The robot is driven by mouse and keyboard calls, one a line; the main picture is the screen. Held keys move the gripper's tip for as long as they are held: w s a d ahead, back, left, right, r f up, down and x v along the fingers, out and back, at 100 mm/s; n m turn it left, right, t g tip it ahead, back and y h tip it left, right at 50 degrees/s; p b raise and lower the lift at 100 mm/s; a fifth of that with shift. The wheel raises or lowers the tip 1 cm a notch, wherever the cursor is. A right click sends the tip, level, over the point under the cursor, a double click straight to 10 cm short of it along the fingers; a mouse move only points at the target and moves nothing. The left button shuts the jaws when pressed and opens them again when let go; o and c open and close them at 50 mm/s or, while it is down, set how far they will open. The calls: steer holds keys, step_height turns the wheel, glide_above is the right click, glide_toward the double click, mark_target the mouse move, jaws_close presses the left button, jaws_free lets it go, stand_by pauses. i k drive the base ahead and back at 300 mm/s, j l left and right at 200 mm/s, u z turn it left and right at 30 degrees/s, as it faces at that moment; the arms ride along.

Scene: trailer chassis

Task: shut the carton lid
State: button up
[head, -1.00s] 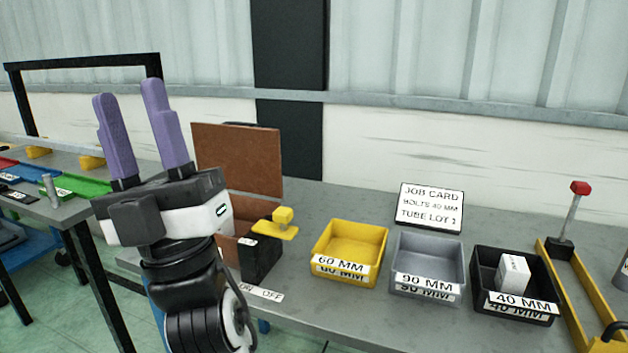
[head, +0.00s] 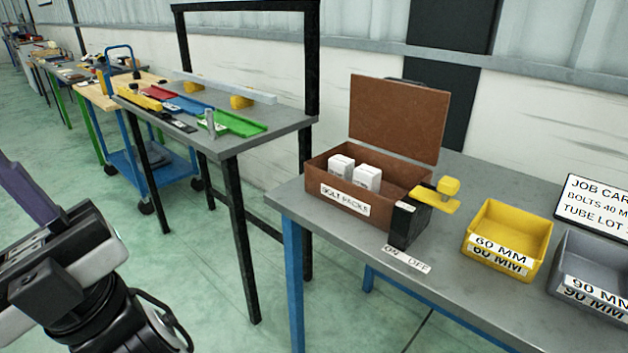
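The brown carton (head: 345,202), labelled BOLT PACKS, stands on the near left corner of the grey bench. Its brown lid (head: 398,120) stands up along the back edge, wide open. Two white packs (head: 354,172) sit inside, toward the left; the right part of the carton looks empty. My gripper (head: 28,192) is at the far left of the picture, well away from the carton, over the floor. One purple finger shows, set out toward the palm's side; the other is cut off by the picture edge. Nothing is seen held.
A black box (head: 409,222) with a yellow lever (head: 437,194) stands at the carton's front right corner, by an ON OFF label (head: 407,260). Yellow (head: 507,236) and grey (head: 592,262) bins stand further right. Another bench (head: 226,137) is left, with open floor between it and my arm.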

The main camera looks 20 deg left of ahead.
mark_target(407, 119)
steer(key=i+l+u, duration=0.45)
steer(key=u, duration=0.15)
steer(key=i+l, duration=0.5)
steer(key=i, duration=0.05)
